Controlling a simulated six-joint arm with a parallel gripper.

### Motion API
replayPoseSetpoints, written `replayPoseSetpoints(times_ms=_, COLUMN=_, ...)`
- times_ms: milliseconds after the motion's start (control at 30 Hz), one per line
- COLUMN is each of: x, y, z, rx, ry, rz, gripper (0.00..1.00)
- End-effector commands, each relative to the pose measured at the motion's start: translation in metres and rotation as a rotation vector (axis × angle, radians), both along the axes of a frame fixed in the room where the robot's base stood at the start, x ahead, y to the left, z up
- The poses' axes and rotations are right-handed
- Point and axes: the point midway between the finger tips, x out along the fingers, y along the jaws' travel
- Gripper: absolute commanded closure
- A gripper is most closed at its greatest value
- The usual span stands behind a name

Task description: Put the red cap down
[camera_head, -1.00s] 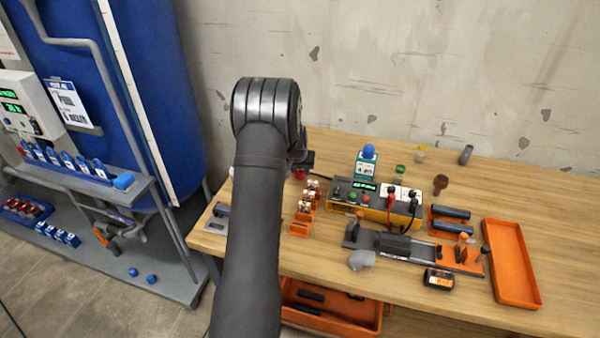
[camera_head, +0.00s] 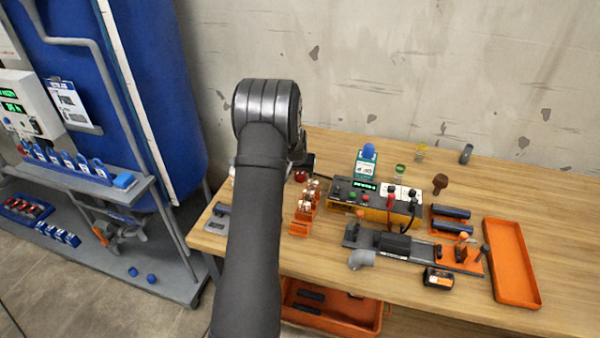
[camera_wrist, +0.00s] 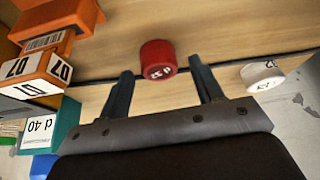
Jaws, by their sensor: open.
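The red cap (camera_wrist: 158,58) stands on the wooden bench, with a white label marking on its side. In the wrist view it lies just beyond and between the tips of my gripper (camera_wrist: 159,70). The two fingers are apart, with a visible gap on each side of the cap, and I see no finger touching it. In the head view the red cap (camera_head: 301,176) shows small beside my dark wrist, and my arm hides most of the gripper.
A white cap (camera_wrist: 262,74) stands to the right in the wrist view. Orange holders (camera_wrist: 45,65) and a teal block (camera_wrist: 45,130) are at the left. In the head view, an orange tray (camera_head: 513,262) lies at the bench's right.

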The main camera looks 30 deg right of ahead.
Motion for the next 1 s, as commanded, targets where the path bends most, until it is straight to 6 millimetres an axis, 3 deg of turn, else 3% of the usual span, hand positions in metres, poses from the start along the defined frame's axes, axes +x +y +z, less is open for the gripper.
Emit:
replayPoseSetpoints(times_ms=600, x=-0.032, y=0.027, z=0.094, rx=-0.001, ry=-0.002, rz=0.0, gripper=0.4)
replayPoseSetpoints(times_ms=1000, x=-0.036, y=0.031, z=0.106, rx=0.001, ry=0.0, rz=0.0, gripper=0.4)
